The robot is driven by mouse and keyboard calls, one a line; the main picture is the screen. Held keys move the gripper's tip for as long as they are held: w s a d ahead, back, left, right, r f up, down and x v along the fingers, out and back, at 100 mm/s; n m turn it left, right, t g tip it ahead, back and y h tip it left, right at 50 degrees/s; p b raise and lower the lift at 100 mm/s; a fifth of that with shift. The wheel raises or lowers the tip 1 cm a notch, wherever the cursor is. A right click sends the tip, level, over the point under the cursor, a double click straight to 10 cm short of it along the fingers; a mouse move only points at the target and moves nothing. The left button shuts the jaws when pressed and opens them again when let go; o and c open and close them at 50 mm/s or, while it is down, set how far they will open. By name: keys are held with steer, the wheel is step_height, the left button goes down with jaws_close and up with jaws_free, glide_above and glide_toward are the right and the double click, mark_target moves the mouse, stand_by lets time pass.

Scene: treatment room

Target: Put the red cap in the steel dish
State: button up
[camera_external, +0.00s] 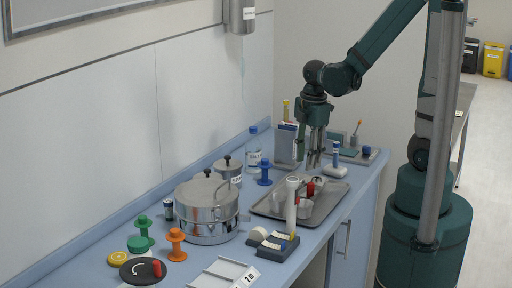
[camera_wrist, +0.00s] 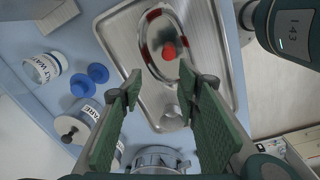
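A red cap-like piece (camera_wrist: 168,50) sits inside a shiny oval steel dish (camera_wrist: 178,72) on the metal tray; red reflections show on the dish's wall. In the external view this red piece (camera_external: 311,188) shows partly behind the dish and a white cylinder. Another small red piece (camera_external: 157,268) is on a black disc (camera_external: 132,273) at the front left; I cannot tell which one is the task's cap. My gripper (camera_wrist: 160,85) is open and empty, pointing down above the tray. It also shows in the external view (camera_external: 315,163), apart from the dish.
The metal tray (camera_external: 337,204) also holds a small cup (camera_wrist: 172,118). A big steel pot (camera_external: 208,225) stands left of it, with a lidded canister (camera_external: 229,170) behind.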

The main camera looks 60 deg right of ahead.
steer(key=s+a+r+m+t+b, duration=0.2)
steer(key=a+r+m+t+b, duration=0.3)
steer(key=r+m, duration=0.8)
steer(key=shift+a+r+t, duration=0.25)
steer(key=shift+a+t, duration=0.45)
steer(key=shift+a, duration=0.8)
steer(key=shift+s, duration=0.1)
stand_by(0.4)
